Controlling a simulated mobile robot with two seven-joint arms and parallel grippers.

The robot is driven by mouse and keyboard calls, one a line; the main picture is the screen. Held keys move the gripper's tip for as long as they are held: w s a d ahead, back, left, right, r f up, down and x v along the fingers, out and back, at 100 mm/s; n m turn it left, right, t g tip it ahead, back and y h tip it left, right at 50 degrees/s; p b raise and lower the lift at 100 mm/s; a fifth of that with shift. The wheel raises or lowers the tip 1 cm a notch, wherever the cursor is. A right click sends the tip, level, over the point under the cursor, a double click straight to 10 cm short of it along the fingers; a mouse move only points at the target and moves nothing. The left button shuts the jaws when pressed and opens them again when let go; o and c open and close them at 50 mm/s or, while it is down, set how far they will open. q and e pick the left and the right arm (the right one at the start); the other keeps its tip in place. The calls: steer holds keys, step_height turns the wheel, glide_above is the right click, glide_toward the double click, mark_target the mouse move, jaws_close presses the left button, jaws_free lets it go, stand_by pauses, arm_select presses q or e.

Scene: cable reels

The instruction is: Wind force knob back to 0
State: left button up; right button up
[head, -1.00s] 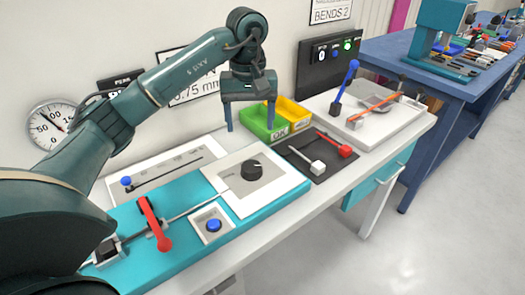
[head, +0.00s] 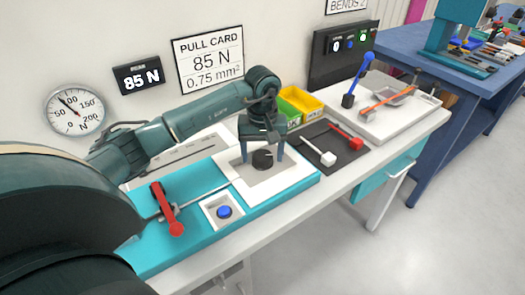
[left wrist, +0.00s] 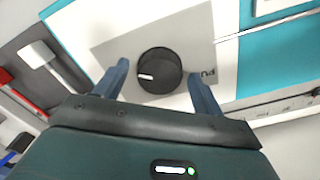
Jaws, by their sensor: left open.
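The black round force knob (head: 263,160) sits on a grey plate on the white panel (head: 304,178) of the teal fixture. In the left wrist view the knob (left wrist: 159,71) shows a white pointer mark toward the picture's left. My left gripper (head: 263,157) is open over the knob, one finger on each side. In the left wrist view the fingers (left wrist: 160,88) stand apart with gaps to the knob. Part of a printed label shows beside the right finger. The wall dial (head: 75,112) has its needle up and left. The display (head: 138,74) reads 85 N. My right gripper is not in view.
A red lever (head: 167,208) and a blue button (head: 224,212) are on the teal fixture (head: 150,255). Green and yellow bins (head: 302,101) stand behind. A black mat (head: 333,146) with red and white tools lies to the right.

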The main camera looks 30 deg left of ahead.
arm_select(q)
steer(key=shift+c, duration=0.6)
steer(key=c, duration=0.9)
steer(key=shift+n, duration=0.3)
